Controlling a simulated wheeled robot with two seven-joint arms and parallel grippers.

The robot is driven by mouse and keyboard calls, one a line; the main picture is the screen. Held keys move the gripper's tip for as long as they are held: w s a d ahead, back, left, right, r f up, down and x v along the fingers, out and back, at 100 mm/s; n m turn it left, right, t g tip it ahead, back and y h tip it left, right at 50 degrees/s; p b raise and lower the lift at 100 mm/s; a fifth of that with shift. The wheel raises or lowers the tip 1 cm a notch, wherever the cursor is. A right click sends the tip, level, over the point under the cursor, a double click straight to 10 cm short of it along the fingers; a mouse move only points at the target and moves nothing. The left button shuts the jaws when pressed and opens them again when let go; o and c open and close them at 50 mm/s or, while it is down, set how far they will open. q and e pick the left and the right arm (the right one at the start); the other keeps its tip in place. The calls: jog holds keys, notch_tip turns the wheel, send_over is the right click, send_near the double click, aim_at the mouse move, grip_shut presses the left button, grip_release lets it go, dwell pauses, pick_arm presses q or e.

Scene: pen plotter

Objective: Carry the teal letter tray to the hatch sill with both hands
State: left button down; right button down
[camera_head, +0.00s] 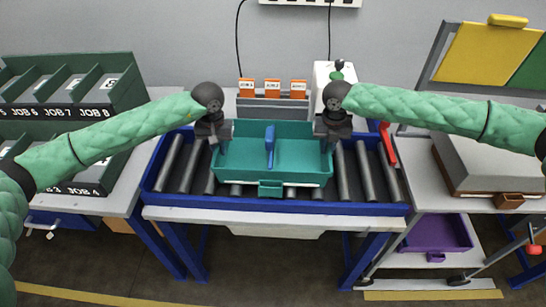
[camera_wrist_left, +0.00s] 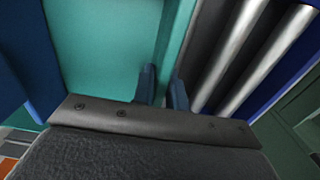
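The teal letter tray (camera_head: 240,172) sits level on the roller conveyor (camera_head: 172,163), in the middle of the head view. A blue upright piece (camera_head: 270,147) stands in its middle. My left gripper (camera_head: 219,145) is at the tray's left wall. In the left wrist view its two fingers (camera_wrist_left: 162,90) stand close together on either side of the teal wall (camera_wrist_left: 100,45), shut on it. My right gripper (camera_head: 331,144) is at the tray's right wall; its fingertips are too small to judge. I cannot make out a hatch sill.
The conveyor has a blue frame (camera_head: 280,208), with bare rollers left and right of the tray. A red lever (camera_head: 388,145) stands at its right. Orange-labelled holders (camera_head: 272,88) are behind. A green job rack (camera_head: 120,75) is left; a grey box (camera_head: 490,165) is on the right bench.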

pick_arm(q)
jog(key=shift+r, duration=0.15)
pick_arm(e)
jog(key=shift+r, duration=0.15)
